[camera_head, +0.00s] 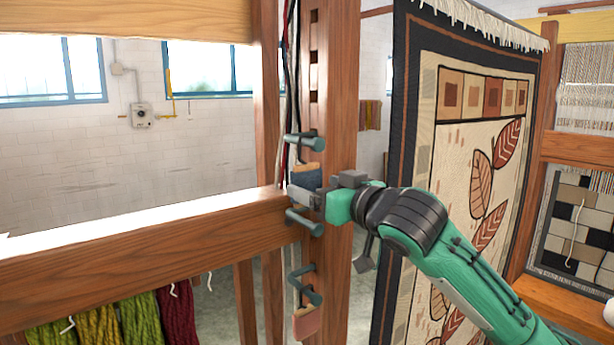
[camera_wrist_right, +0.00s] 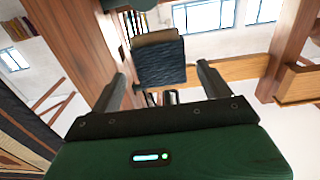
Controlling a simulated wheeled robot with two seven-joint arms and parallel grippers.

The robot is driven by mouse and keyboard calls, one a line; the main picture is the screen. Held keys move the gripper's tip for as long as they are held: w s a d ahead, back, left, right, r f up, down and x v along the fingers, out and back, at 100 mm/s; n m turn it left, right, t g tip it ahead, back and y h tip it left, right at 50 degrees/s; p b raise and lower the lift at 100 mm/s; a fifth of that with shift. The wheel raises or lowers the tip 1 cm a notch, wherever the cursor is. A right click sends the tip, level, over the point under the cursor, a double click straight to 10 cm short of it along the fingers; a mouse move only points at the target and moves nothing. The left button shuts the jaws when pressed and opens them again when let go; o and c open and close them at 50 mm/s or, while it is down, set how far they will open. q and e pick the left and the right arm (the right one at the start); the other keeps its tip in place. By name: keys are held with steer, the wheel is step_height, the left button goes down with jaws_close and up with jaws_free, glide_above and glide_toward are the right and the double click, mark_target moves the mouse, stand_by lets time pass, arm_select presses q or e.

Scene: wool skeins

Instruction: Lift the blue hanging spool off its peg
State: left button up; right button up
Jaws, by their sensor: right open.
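The blue spool (camera_head: 306,178) hangs on the wooden post, below a teal peg (camera_head: 304,142), and has a tan top edge. In the right wrist view the blue spool (camera_wrist_right: 160,64) shows dark blue wound yarn under a tan edge. My right gripper (camera_head: 306,196) is at the post, at the lower part of the spool, and partly covers it. In the wrist view its two fingers (camera_wrist_right: 162,72) are open, one on each side of the spool, with gaps visible on both sides. I cannot tell how deep the spool is between them. My left gripper is not in view.
Other teal pegs (camera_head: 304,220) stick out lower on the post (camera_head: 342,100), with a pinkish spool (camera_head: 306,322) near the bottom. A wooden beam (camera_head: 140,245) runs left, with coloured skeins (camera_head: 140,318) under it. A patterned rug (camera_head: 455,130) hangs on the right, behind my arm.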

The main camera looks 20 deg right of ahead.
mark_target(310, 184)
steer(key=p+x, duration=0.1)
steer(key=x, duration=0.2)
steer(key=shift+a+r+p, duration=0.1)
steer(key=shift+a+p, duration=0.05)
steer(key=shift+p, duration=0.25)
steer(key=shift+w+a, duration=0.1)
steer(key=shift+w, duration=0.25)
steer(key=c, duration=1.1)
